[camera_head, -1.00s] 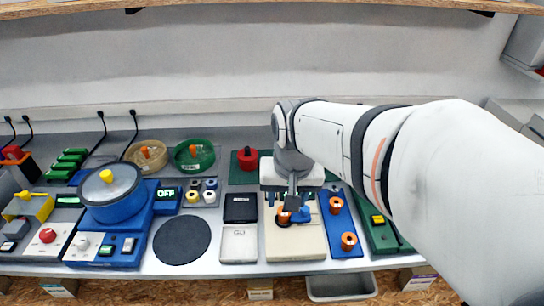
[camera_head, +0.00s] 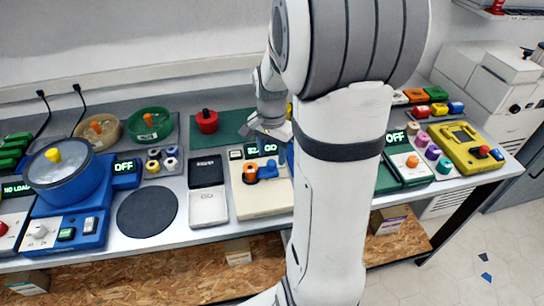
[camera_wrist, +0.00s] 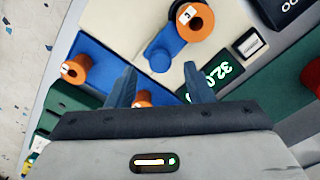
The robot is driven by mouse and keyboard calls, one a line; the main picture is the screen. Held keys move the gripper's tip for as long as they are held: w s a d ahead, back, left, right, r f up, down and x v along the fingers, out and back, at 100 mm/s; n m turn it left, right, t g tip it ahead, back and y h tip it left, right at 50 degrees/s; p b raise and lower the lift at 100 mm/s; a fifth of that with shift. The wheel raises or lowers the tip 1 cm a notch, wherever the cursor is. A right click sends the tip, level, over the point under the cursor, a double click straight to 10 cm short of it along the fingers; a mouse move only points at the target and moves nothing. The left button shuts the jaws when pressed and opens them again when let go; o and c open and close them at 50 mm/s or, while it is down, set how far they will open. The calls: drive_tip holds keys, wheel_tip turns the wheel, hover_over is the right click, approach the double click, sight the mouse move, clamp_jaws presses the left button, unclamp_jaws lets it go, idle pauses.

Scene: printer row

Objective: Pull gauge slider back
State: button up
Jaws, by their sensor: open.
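The display also shows in the wrist view (camera_wrist: 226,68), reading about 32. On the block an orange spool (camera_head: 250,172) stands against the blue slider (camera_head: 267,169). In the wrist view the slider (camera_wrist: 164,50) ends in a round blue knob, with the orange spool (camera_wrist: 194,20) beyond it. My gripper (camera_head: 272,133) is above the gauge's back right part. In the wrist view my gripper (camera_wrist: 159,76) is open, its fingertips apart and empty, just short of the knob.
A blue plate (camera_wrist: 98,62) with orange spools lies beside the gauge. A black box (camera_head: 206,171) and white box (camera_head: 208,207) stand left of it.

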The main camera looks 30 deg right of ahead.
sight(267, 169)
drive_tip(key=shift+f, duration=1.35)
drive_tip(key=shift+c, duration=0.6)
clamp_jaws()
